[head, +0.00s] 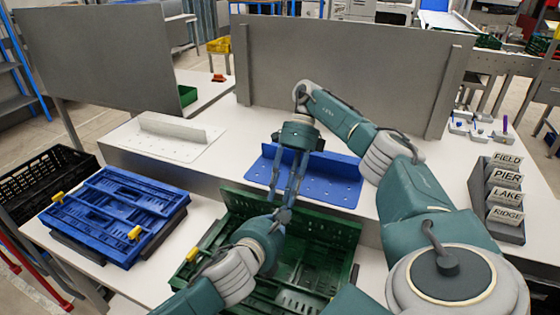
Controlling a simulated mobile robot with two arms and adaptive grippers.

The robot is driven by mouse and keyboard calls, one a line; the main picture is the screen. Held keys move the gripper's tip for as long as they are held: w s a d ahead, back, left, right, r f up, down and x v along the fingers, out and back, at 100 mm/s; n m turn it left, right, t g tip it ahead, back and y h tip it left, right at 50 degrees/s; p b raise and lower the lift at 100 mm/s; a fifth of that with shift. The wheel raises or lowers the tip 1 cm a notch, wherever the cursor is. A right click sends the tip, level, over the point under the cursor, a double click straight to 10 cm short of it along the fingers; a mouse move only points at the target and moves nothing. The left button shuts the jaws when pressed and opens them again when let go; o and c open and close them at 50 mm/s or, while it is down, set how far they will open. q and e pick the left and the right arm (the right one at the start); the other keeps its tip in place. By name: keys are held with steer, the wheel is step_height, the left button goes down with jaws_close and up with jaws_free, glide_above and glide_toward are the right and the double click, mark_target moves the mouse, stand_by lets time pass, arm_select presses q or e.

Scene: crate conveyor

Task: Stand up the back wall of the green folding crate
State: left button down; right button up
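The green folding crate (347,262) is at the front middle, partly hidden by my arms. Its slotted back wall (326,232) shows raised at the far side, facing me; I cannot tell whether it is fully upright. The left side (207,243) carries a yellow latch. My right gripper (283,200) points down over the back wall's top edge, its two fingers apart with a gap between them. My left gripper (284,214) is just in front of the wall, close below the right fingertips; its fingers overlap the right ones in the picture, so its opening is unclear.
A blue plate with an upright flange (330,187) lies just behind the crate. A white one (170,140) lies to its left. Folded blue crates (115,210) stand at the left, beside a black crate (45,180). A labelled block rack (503,232) is at the right. Grey panels (345,75) close the back.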

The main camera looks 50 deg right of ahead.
arm_select(q)
steer(key=shift+w+a+f, duration=0.1)
steer(key=shift+w+f, duration=0.05)
steer(key=shift+w, duration=0.1)
arm_select(e)
steer(key=shift+s+d+f, duration=0.2)
steer(key=shift+f, duration=0.2)
steer(key=shift+s+d+f, duration=0.2)
steer(key=shift+f, duration=0.2)
steer(key=v, duration=0.6)
steer(key=shift+w+a+r, duration=0.1)
steer(key=shift+w, duration=0.05)
arm_select(q)
steer(key=v, duration=1)
steer(key=shift+s+a, duration=0.25)
steer(key=shift+s, duration=0.05)
arm_select(e)
steer(key=r, duration=0.2)
steer(key=shift+w+r, duration=0.3)
steer(key=shift+w, duration=0.1)
